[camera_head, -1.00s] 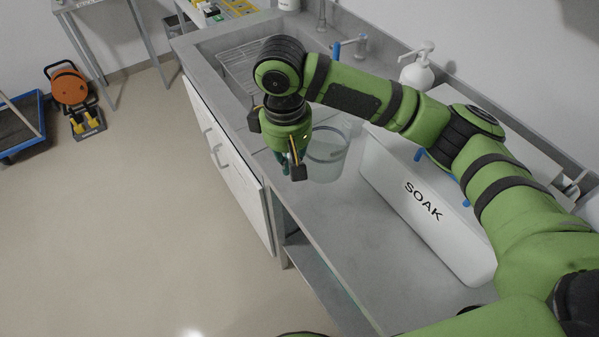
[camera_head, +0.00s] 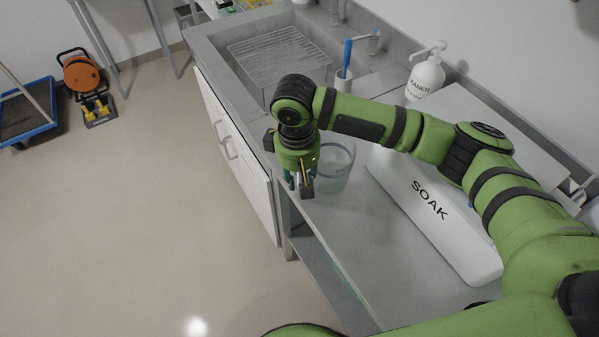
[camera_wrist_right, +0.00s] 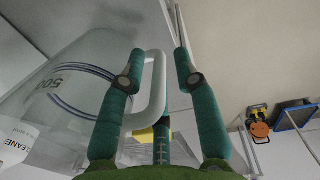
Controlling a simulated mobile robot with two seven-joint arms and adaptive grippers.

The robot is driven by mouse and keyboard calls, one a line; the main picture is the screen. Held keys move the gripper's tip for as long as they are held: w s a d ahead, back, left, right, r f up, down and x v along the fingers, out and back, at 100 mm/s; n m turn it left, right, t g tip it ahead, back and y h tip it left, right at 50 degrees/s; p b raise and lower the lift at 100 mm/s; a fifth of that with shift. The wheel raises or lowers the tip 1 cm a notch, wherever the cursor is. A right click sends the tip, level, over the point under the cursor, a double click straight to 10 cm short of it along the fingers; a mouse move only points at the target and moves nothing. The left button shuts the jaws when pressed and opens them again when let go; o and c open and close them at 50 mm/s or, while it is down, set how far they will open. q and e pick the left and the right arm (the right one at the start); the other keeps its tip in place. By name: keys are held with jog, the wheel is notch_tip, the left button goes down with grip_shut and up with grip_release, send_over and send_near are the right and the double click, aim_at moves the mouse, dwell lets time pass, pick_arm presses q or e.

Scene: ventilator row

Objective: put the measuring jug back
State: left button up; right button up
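The clear measuring jug (camera_head: 338,168) stands on the grey counter just right of my right gripper (camera_head: 300,192), partly hidden behind it. In the right wrist view the jug (camera_wrist_right: 62,98) fills the left side, with a blue band and a "500" mark. Its pale loop handle (camera_wrist_right: 157,88) lies between the fingers of my right gripper (camera_wrist_right: 158,72). The fingers point down in the head view and are spread, with a gap beside the handle on the right. Whether the left finger touches the handle cannot be told. My left gripper is out of view.
A sink with a wire rack (camera_head: 278,55) lies behind the gripper. A white SOAK bin (camera_head: 440,225) stands right of the jug. A cleaner pump bottle (camera_head: 426,76) and a blue-handled brush (camera_head: 347,55) stand behind. The counter's front edge (camera_head: 318,232) is close; floor lies left.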

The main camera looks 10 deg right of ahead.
jog(key=shift+r, duration=0.55)
notch_tip(320, 180, up, 11)
jog(key=b, duration=0.2)
jog(key=shift+s+a, duration=0.15)
jog(key=shift+a, duration=0.1)
